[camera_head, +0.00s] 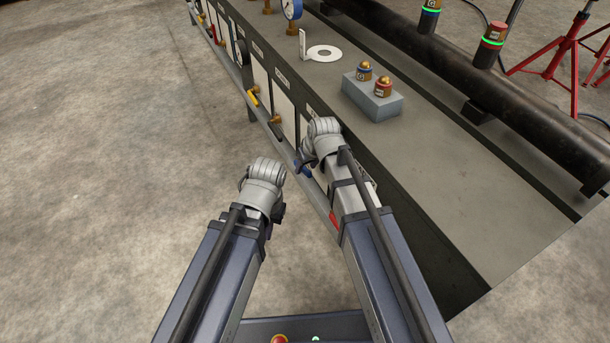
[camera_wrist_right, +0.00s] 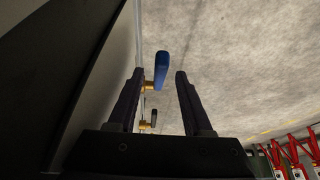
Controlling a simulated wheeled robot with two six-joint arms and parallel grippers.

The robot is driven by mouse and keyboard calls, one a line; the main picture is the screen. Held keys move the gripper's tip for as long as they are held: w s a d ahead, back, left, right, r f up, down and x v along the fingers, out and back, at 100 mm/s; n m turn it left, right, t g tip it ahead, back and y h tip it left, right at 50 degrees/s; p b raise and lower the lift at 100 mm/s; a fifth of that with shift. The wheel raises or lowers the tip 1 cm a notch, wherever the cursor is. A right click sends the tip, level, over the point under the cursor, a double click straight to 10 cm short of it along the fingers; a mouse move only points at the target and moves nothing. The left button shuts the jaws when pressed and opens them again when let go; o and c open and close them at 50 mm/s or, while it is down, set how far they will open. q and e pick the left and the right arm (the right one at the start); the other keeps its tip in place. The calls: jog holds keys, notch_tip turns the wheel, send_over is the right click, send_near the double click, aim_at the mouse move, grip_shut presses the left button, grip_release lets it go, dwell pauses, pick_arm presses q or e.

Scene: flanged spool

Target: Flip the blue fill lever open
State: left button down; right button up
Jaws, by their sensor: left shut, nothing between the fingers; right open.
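The blue fill lever (camera_wrist_right: 162,66) shows in the right wrist view, on a brass stem, between the two fingers of my right gripper (camera_wrist_right: 160,75) and closer to the left one. My right gripper is open, and I see no finger clearly touching the lever. In the head view a bit of blue (camera_head: 305,169) shows beside my right wrist at the bench's front face; the rest is hidden by my arm. My left gripper (camera_head: 278,212) is shut and empty, out over the floor left of the bench, mostly hidden under its own wrist.
The bench front carries a yellow lever (camera_head: 253,97), a dark lever (camera_head: 276,131) and a red handle (camera_head: 334,220) close to my right arm. A grey box (camera_head: 372,98) with two domed buttons stands on the bench top. The floor at the left is clear.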

jog(key=shift+b+x, duration=0.65)
jog(key=shift+x, duration=0.6)
jog(key=shift+r, duration=0.1)
grip_shut()
dwell(0.4)
